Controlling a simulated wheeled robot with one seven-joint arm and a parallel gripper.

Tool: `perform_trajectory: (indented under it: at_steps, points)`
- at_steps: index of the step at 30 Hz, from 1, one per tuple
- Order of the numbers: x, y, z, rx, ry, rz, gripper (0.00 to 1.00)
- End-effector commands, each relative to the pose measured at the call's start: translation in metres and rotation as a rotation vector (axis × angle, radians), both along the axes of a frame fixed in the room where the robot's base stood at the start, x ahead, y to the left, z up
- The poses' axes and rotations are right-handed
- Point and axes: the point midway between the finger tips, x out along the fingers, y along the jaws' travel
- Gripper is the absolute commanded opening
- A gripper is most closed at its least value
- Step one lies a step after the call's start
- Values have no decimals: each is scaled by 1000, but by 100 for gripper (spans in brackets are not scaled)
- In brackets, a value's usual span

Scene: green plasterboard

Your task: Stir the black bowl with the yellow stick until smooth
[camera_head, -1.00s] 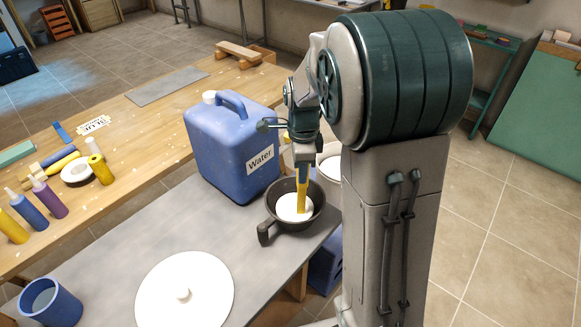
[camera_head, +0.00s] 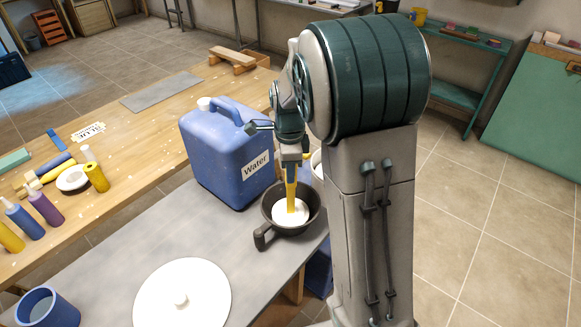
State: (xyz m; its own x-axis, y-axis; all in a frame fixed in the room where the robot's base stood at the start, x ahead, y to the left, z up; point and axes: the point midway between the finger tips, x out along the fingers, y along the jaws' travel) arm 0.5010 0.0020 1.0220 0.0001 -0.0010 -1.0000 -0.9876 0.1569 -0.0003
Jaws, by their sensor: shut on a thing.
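The black bowl (camera_head: 268,212), with a handle pointing to the front left, sits on the grey tabletop near its right edge. White material (camera_head: 283,219) lies inside it. The yellow stick (camera_head: 291,196) stands nearly upright with its lower end in the white material. My gripper (camera_head: 290,172) is above the bowl, shut on the upper part of the stick. The fingertips are small and partly hidden by the arm, and the stick's lowest tip is hidden in the white material.
A blue water canister (camera_head: 222,160) stands close behind and left of the bowl. A white round lid (camera_head: 183,296) and a blue cup (camera_head: 46,308) are at the front left. Bottles and tape lie on the wooden table (camera_head: 130,150). The grey tabletop (camera_head: 190,236) is clear between lid and bowl.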

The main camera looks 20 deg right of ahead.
Motion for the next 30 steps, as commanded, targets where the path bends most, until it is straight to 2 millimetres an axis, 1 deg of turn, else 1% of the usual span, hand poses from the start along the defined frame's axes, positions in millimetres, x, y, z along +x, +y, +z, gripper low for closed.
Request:
perform_trajectory:
  at_steps: [5,30]
  points:
    - [0,0,8,0,-1,0,4]
    - [0,0,76,0,-1,0,4]
